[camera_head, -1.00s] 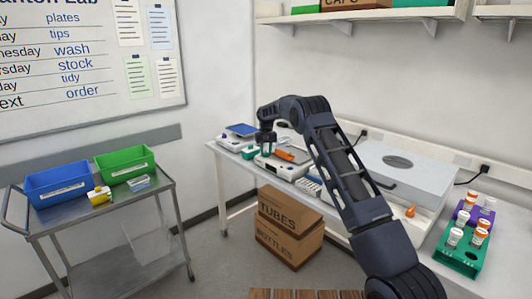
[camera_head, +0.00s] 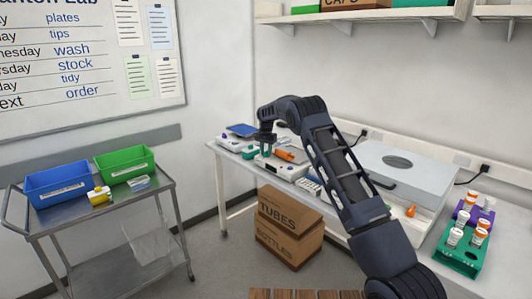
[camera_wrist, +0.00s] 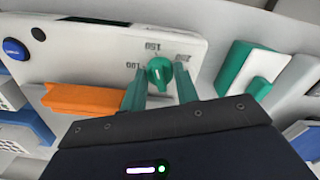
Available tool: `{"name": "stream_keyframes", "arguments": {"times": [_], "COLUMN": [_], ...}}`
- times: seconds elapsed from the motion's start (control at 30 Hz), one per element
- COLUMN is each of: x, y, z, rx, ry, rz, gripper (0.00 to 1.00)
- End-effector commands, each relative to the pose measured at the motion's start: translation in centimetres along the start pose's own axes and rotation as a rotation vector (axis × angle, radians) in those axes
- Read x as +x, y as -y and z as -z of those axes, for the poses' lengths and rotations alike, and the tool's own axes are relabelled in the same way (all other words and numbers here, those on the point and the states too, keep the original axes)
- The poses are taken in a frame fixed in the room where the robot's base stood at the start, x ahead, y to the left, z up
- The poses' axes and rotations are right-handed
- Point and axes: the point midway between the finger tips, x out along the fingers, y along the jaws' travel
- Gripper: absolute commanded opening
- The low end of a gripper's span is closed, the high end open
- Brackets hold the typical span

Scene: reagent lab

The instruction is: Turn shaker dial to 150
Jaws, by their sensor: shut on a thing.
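The shaker (camera_head: 281,170) is a white device on the bench, with an orange piece on top. In the wrist view, its white panel (camera_wrist: 100,60) carries a small green dial (camera_wrist: 160,74) with printed marks around it. In the head view my gripper (camera_head: 266,149) is small over the shaker, and the dial cannot be made out there.
An orange bar (camera_wrist: 88,101) lies left of my fingers in the wrist view, and a teal-and-white device (camera_wrist: 245,75) stands close on the right. Green and purple racks of bottles (camera_head: 458,258) are at the bench's right. A steel cart (camera_head: 100,220) with bins stands left.

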Motion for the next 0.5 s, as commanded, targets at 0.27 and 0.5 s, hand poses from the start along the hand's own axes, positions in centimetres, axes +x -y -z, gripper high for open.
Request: {"name": "stream_keyframes", "arguments": {"times": [0.27,0.5], "x": [-0.02,-0.01], "y": [0.02,0.03], "z": [-0.03,-0.04], "rx": [0.016,0.015], "ry": [0.001,0.001], "rz": [0.000,0.000], "gripper": [0.07,0.32]}}
